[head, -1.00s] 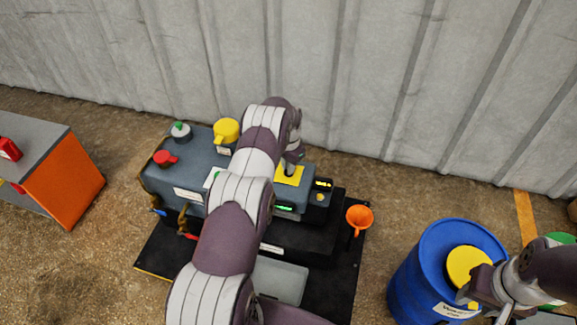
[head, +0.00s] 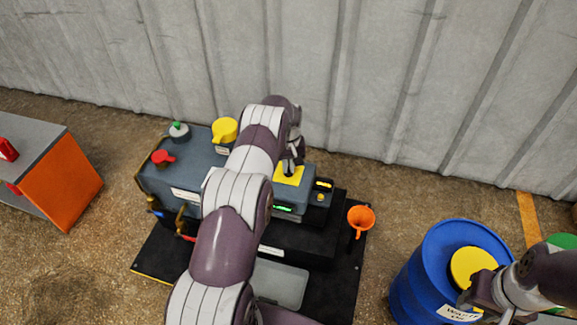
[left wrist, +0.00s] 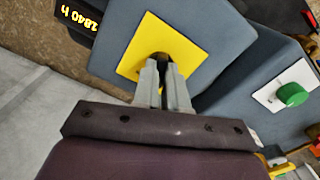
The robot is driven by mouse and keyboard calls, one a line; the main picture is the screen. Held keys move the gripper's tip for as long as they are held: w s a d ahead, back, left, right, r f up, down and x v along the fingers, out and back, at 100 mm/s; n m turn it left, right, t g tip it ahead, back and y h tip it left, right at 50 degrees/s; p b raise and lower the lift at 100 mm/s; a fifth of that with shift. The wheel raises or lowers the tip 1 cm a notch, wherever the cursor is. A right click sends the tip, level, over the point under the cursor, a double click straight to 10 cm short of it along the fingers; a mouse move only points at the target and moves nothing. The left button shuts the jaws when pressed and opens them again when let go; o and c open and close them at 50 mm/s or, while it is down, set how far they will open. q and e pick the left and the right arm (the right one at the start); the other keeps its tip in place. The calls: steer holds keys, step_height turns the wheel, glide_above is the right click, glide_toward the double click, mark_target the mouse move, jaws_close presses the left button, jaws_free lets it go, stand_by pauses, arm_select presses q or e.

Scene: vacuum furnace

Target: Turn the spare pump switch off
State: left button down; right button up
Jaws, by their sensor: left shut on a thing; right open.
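A square yellow plate (head: 288,177) sits on top of the grey-blue machine and bears a small dark switch, mostly hidden by my fingers. The yellow plate (left wrist: 150,38) fills the upper middle of the left wrist view. My left gripper (head: 291,168) points down onto it and is shut on the switch. In the left wrist view its fingertips (left wrist: 162,68) stand close together at the middle of the plate. The switch's label and exact position cannot be read. My right gripper (head: 468,299) is open and empty beside a blue drum at the lower right.
A green knob (left wrist: 293,94) sits on a white plate nearby. The machine also carries a red valve handle (head: 162,157), a yellow cap (head: 224,130) and lit displays (head: 324,184). An orange funnel (head: 361,217) stands right of it. The blue drum (head: 425,270) has a yellow lid.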

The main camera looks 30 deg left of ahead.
arm_select(q)
steer(key=shift+n, duration=0.6)
steer(key=shift+w+n, duration=0.1)
steer(key=shift+n, duration=0.2)
steer(key=c, duration=1.2)
jaws_free()
step_height(320, 180, up, 13)
steer(key=p, duration=0.3)
steer(key=shift+f+p, duration=0.15)
steer(key=shift+p, duration=0.15)
